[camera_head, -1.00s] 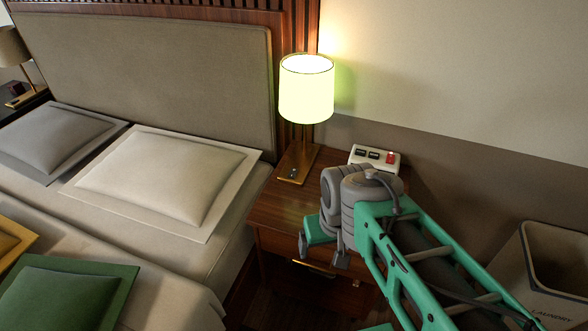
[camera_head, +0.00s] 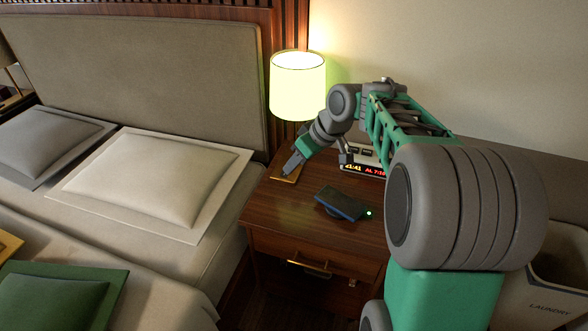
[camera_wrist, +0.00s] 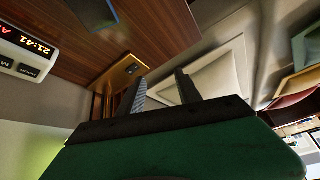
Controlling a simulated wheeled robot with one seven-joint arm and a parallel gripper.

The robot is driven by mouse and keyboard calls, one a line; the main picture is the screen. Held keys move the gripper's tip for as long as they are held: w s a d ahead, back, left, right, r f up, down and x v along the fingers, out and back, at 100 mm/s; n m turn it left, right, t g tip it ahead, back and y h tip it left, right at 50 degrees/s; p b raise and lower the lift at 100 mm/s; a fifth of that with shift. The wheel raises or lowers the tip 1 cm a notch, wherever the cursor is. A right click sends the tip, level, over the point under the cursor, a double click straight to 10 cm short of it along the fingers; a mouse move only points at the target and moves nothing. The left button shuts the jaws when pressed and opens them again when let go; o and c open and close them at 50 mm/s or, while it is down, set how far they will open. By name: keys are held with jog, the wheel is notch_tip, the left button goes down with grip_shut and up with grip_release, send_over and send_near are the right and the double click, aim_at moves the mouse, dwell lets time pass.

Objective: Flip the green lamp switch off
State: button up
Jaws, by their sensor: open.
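The lamp (camera_head: 298,85) stands at the back of the nightstand, its shade glowing pale yellow-green. Its flat brass base (camera_head: 285,178) is partly covered by my gripper (camera_head: 292,166) in the head view. In the wrist view, the lamp base (camera_wrist: 112,78) lies just beyond my fingertips, and a small dark switch (camera_wrist: 131,68) shows on it. My gripper (camera_wrist: 160,88) is open and empty, with its two fingers apart. The fingers point toward the base. I cannot tell whether a finger touches it. The switch is not discernible in the head view.
The wooden nightstand (camera_head: 275,215) carries a dark phone-like slab (camera_head: 341,203) with a green light beside it, and an alarm clock (camera_head: 364,169) partly behind my arm. The bed with a pale pillow (camera_head: 152,183) is at left. A laundry bin (camera_head: 560,285) is at lower right.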

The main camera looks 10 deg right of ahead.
jog(key=w+d+f+n+y, duration=0.1)
jog(key=w+d, duration=0.1)
jog(key=w, duration=0.1)
jog(key=w+d+n+y+b, duration=0.1)
jog(key=w+d+n, duration=0.1)
jog(key=d, duration=0.1)
jog(key=w+d+f+n+t, duration=0.1)
jog(key=w+d+n, duration=0.1)
jog(key=w, duration=0.1)
jog(key=shift+w+d+f+y, duration=0.15)
jog(key=shift+w+f+y, duration=0.15)
jog(key=shift+y, duration=0.1)
jog(key=c, duration=0.6)
jog(key=shift+w+d+n, duration=0.1)
jog(key=shift+d+n, duration=0.1)
jog(key=shift+n, duration=0.1)
grip_shut()
jog(key=shift+a, duration=0.1)
jog(key=b, duration=0.3)
send_over(294, 173)
jog(key=f, duration=0.7)
jog(key=shift+s+a+f, duration=0.2)
jog(key=shift+f, duration=0.2)
jog(key=shift+w+d+f+b, duration=0.15)
jog(key=shift+f+b, duration=0.4)
jog(key=shift+f, duration=0.7)
jog(key=shift+d+f, duration=0.1)
jog(key=shift+f, duration=0.2)
